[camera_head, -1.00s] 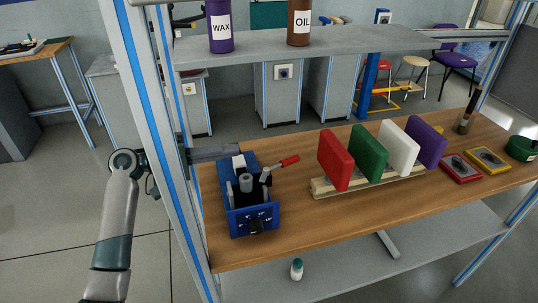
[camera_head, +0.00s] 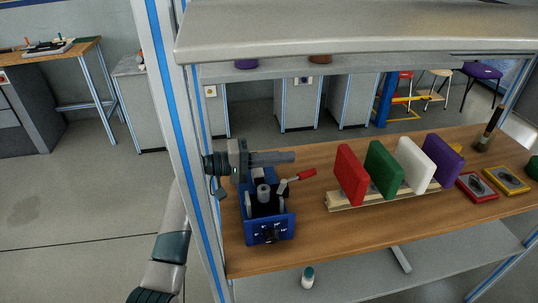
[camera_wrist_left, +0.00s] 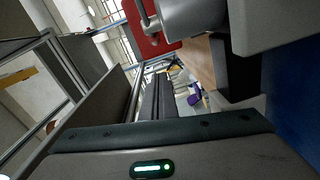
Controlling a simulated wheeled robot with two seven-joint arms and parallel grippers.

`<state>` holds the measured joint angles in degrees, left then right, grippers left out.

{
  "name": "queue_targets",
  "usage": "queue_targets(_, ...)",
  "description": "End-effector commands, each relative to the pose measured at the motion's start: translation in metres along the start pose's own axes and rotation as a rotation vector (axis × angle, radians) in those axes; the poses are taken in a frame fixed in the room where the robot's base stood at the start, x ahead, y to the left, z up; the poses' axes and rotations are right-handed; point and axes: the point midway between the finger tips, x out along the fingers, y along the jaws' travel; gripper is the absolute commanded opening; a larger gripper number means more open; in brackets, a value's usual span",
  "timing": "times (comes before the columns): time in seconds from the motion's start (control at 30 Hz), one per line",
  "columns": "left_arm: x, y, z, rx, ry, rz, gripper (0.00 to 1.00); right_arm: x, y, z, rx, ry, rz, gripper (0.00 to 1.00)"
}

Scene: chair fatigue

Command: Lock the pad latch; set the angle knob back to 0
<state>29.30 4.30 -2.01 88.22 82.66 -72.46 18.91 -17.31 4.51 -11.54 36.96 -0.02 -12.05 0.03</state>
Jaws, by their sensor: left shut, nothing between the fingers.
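The blue fixture (camera_head: 283,227) stands at the left end of the wooden bench, with its black angle knob (camera_head: 269,235) on the front face. The knob's exact setting is too small to read. A lever with a red handle (camera_head: 303,175) sticks out up and to the right from the fixture; I take it for the pad latch. My left gripper (camera_head: 293,157) is shut and empty, reaching rightward above the fixture's back, with its tips close behind the red handle. I cannot tell whether they touch. In the left wrist view the fixture's blue side (camera_wrist_left: 300,125) is close at right.
Red (camera_head: 351,174), green (camera_head: 382,168), white (camera_head: 415,165) and purple (camera_head: 442,160) pads stand in a wooden rack to the right. A shelf (camera_head: 350,30) overhangs the bench. A blue-striped frame post (camera_head: 172,110) stands at left, beside my arm.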

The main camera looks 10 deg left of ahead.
Motion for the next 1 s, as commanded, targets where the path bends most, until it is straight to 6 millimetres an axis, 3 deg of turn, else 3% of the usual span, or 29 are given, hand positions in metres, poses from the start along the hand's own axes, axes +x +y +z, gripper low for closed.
queue_targets(0.17,0.006,0.003,0.023,-0.003,0.000,0.000,0.00,-0.016,0.003,0.015,0.001,-0.038,0.003,0.45)
queue_targets(0.33,0.009,0.001,0.035,-0.001,0.000,0.000,0.00,-0.022,0.002,0.012,0.001,-0.034,0.002,0.45)
queue_targets(1.0,0.006,-0.002,0.038,0.001,-0.006,0.000,0.00,-0.019,0.002,0.012,0.001,-0.032,0.001,0.45)
